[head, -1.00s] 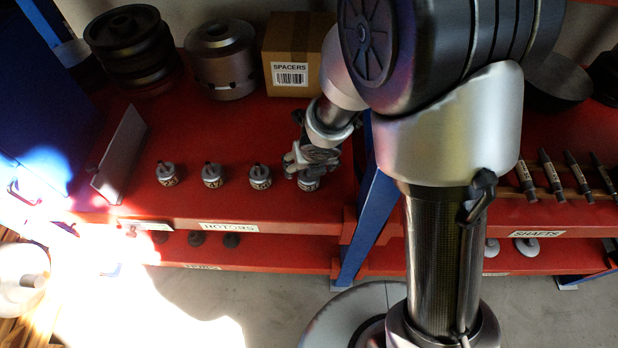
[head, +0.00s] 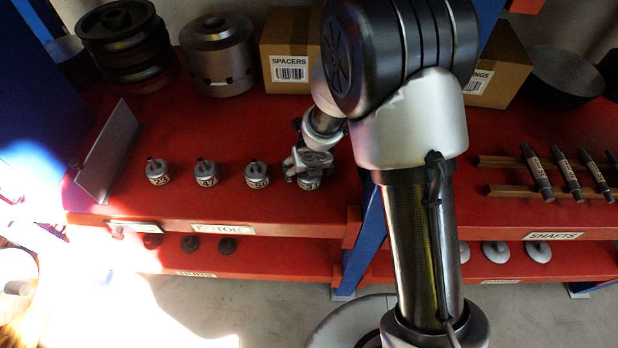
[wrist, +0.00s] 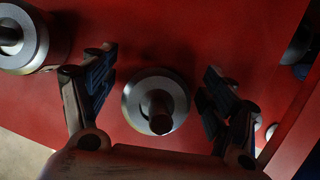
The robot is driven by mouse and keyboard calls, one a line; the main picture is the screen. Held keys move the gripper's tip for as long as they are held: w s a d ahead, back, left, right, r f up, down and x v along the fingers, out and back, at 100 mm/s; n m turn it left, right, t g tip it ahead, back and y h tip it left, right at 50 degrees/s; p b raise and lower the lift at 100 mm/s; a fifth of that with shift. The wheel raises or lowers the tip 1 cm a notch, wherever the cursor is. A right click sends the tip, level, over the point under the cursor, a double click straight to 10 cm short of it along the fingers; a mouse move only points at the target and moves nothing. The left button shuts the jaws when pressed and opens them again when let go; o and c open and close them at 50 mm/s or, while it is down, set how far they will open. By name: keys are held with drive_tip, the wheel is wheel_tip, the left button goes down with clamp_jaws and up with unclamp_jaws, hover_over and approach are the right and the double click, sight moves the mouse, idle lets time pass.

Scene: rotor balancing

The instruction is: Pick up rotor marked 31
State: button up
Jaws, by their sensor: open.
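Several small grey metal rotors stand upright in a row on the red shelf. The rightmost rotor (head: 309,183) has a number label that is partly seen and too small to read surely. My gripper (head: 307,163) is over this rotor and hides its upper part. In the wrist view my gripper (wrist: 158,88) is open, one finger on each side of a rotor (wrist: 156,101) with a dark shaft, with gaps on both sides. The other rotors are a left one (head: 158,172), a second (head: 206,173) and a third (head: 257,175); their numbers are not clearly legible.
A neighbouring rotor (wrist: 28,38) is left of my gripper in the wrist view. A blue upright (head: 366,235) stands right of the row. A grey plate (head: 108,150) stands at the left. The spacers box (head: 288,50) and a metal drum (head: 218,58) are behind.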

drive_tip(key=shift+r, duration=0.1)
drive_tip(key=shift+c, duration=0.4)
clamp_jaws()
idle(0.5)
